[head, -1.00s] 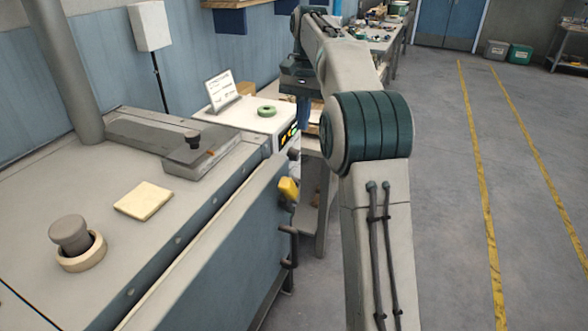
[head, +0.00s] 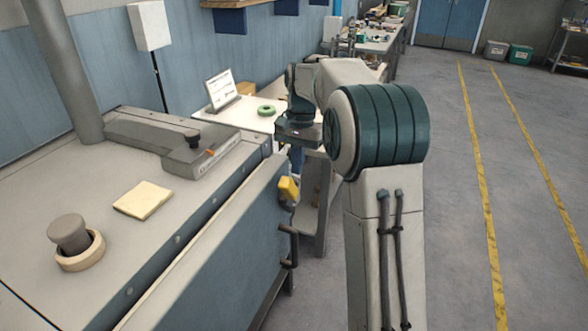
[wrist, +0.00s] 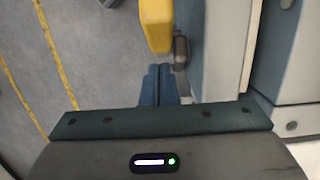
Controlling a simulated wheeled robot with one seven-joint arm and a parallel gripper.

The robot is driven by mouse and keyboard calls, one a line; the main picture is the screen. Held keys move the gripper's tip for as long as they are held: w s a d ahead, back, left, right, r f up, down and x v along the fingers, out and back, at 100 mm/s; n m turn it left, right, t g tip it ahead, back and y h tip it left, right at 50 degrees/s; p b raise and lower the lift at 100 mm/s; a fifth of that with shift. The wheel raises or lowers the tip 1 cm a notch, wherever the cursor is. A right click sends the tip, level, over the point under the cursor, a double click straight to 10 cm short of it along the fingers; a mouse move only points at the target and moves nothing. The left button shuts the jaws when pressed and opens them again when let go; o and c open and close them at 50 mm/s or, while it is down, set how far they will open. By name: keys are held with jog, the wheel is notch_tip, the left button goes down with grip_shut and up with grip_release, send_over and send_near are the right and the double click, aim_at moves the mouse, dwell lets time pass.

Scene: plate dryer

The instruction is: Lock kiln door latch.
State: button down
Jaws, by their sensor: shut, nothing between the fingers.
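The yellow latch handle (head: 288,189) sits at the far top corner of the blue kiln door (head: 225,250). In the wrist view, the yellow latch (wrist: 156,25) hangs just ahead of my fingertips, with a dark latch part (wrist: 181,50) beside it. My gripper (head: 297,158) is above and beyond the latch in the head view, pointing down. Its blue fingers (wrist: 158,70) are together and empty. A small gap seems to separate them from the yellow handle; contact is hard to tell. Whether the door is fully closed is unclear.
A dark door handle (head: 290,245) sticks out below the latch. The kiln top (head: 100,190) carries a cream pad (head: 143,200) and a grey knob (head: 70,233). A white table (head: 245,112) with a green ring (head: 266,111) stands behind. The floor at right is clear.

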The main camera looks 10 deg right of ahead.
aim_at(286, 191)
jog(key=shift+s+a+f, duration=0.45)
jog(key=shift+s+a, duration=0.05)
jog(key=shift+s, duration=0.15)
jog(key=shift+s+a+f+b, duration=0.1)
jog(key=shift+f+b, duration=0.05)
jog(key=shift+b, duration=0.15)
